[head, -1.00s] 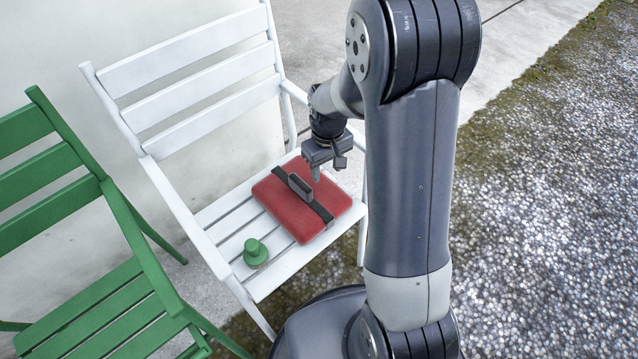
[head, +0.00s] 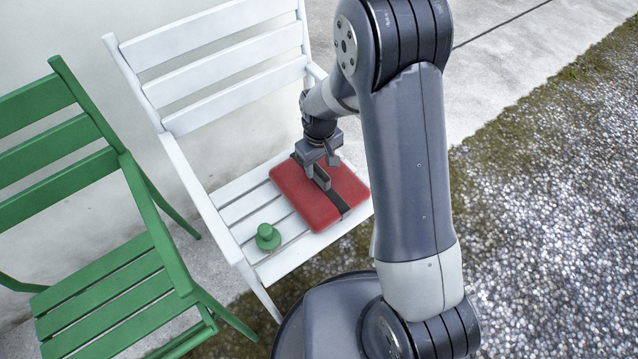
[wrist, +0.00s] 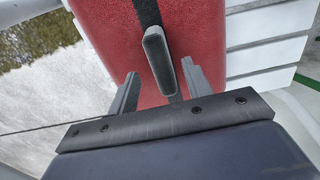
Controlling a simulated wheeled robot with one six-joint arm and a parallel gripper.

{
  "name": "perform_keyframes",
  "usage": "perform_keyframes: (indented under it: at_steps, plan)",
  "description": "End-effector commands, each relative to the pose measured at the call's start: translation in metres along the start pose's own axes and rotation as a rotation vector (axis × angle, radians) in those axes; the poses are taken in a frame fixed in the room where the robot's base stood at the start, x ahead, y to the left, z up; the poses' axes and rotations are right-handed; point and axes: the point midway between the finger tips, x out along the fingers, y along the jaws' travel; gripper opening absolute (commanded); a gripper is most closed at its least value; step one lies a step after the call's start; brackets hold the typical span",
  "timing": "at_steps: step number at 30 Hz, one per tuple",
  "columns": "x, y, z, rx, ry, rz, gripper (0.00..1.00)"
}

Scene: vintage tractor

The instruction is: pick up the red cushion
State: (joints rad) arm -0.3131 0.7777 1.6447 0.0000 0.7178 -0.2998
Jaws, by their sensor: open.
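The red cushion (head: 297,200) lies flat on the slatted seat of the white chair (head: 225,185). A black strap (head: 341,204) runs across it, with a raised dark grey handle (wrist: 157,58) on top. My gripper (head: 319,165) is right above the handle, pointing down. In the wrist view my gripper (wrist: 158,88) has its two fingers apart, one to each side of the handle's near end. The cushion (wrist: 200,35) fills the area beyond the fingers. Whether the fingers touch the handle cannot be told.
A small green hat-shaped object (head: 267,237) sits on the white seat, left of the cushion. A green chair (head: 115,290) stands close on the left. A pale wall is behind the chairs. Gravel ground (head: 560,200) on the right is open.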

Motion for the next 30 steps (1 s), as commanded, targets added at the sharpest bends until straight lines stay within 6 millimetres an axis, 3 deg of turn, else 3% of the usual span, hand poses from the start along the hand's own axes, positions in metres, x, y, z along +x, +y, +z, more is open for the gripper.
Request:
perform_keyframes:
  at_steps: [7,15,30]
  plan:
    - [0.040,-0.003,0.000,-0.001,-0.004,-0.001,0.47]
    - [0.043,-0.002,0.000,0.000,-0.001,-0.001,0.47]
    - [0.043,-0.002,0.000,0.000,-0.001,-0.001,0.06]
